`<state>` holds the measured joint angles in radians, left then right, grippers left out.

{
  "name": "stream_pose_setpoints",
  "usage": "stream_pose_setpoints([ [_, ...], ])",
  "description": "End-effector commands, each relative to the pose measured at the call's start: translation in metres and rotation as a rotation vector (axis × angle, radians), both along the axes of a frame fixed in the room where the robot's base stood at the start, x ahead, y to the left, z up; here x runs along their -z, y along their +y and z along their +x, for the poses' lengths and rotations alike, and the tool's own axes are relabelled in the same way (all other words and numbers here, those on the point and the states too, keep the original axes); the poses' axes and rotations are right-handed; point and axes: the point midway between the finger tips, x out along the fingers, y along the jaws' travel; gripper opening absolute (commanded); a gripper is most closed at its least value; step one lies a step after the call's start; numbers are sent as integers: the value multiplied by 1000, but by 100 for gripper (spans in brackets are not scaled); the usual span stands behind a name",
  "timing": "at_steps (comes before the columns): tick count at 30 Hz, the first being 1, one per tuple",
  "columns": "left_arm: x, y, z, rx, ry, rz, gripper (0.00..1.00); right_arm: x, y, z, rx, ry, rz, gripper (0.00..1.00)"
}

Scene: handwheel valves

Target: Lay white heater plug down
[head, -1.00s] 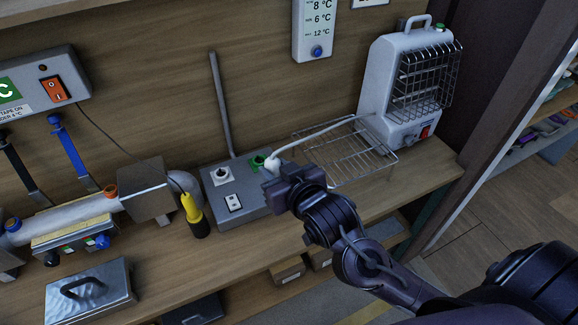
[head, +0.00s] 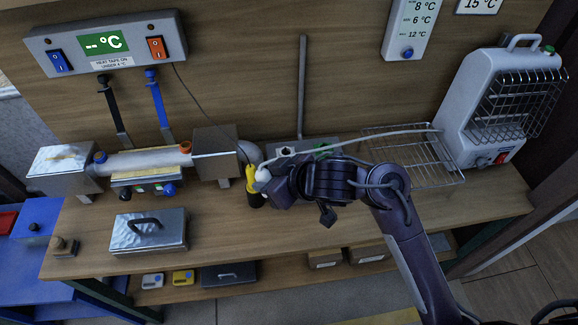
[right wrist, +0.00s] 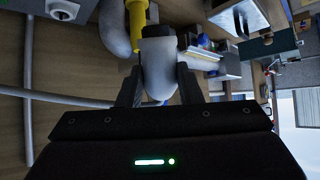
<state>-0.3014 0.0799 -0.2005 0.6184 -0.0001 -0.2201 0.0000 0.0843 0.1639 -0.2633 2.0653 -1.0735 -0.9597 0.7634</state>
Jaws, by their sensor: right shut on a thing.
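The white heater plug (right wrist: 158,65) is between the two fingers of my right gripper (right wrist: 158,88) in the right wrist view. In the head view the plug (head: 262,175) shows at the gripper's left end, in front of the yellow-and-black tool. My right gripper (head: 276,188) is shut on it, above the bench. The plug's white cord (head: 390,135) runs right, over the wire rack, to the white heater (head: 500,105). The grey socket box (head: 292,148) is partly hidden behind my right arm. My left gripper is not in view.
A wire rack (head: 455,178) stands beside the heater. The yellow-and-black tool (head: 251,186) stands close to the plug. A metal box with a handle (head: 150,232) sits at the front left of the wooden bench (head: 215,222). Bare bench lies between that box and my gripper.

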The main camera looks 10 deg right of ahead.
Motion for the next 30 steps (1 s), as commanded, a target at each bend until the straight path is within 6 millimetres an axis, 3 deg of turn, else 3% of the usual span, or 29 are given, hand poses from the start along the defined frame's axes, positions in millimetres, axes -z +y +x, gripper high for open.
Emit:
stream_pose_setpoints([
  [13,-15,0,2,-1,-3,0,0,15,38,-16,-328,97,-163,8],
  [23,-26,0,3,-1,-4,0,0,32,51,-29,-568,154,-313,8],
  [30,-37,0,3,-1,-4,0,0,50,60,-44,-838,168,-489,8],
])
